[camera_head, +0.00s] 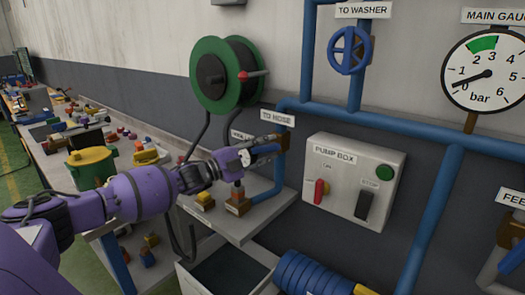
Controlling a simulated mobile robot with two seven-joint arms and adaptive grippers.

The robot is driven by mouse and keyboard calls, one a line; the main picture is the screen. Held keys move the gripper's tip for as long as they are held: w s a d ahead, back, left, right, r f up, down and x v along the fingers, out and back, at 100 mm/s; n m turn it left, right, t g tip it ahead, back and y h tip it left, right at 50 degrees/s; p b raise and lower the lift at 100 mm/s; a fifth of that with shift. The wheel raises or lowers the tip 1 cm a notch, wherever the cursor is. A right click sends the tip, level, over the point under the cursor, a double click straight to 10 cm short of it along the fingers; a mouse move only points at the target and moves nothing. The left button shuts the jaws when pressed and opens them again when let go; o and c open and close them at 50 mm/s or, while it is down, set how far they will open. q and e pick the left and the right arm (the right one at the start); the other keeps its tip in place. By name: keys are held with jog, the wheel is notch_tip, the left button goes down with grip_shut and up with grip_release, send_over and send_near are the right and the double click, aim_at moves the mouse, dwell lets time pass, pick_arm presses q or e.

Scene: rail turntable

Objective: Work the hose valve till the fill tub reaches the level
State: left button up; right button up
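The hose line carries a "TO HOSE" label (277,118) on the blue pipe beside the pump box. A brown valve body (284,143) sits on that pipe just below the label. My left gripper (264,146) is at this valve, its fingers pointing right. They hide the valve's handle, and I cannot tell whether they close on it. An open grey tub (262,280), dark inside, stands on the floor at bottom centre. Its level is not readable from here. My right gripper is out of view.
The pump box (385,160) has a red lever, a green button and a dark stop switch. A green hose reel (212,50) hangs above the bench (65,170). The main gauge (488,85) reads low. A coiled blue hose (305,275) lies beside the tub.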

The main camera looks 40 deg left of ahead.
pick_arm(q)
jog(key=shift+s+a+f, duration=0.15)
jog(key=shift+s+a, duration=0.05)
jog(key=shift+s, duration=0.25)
jog(key=v, duration=1.1)
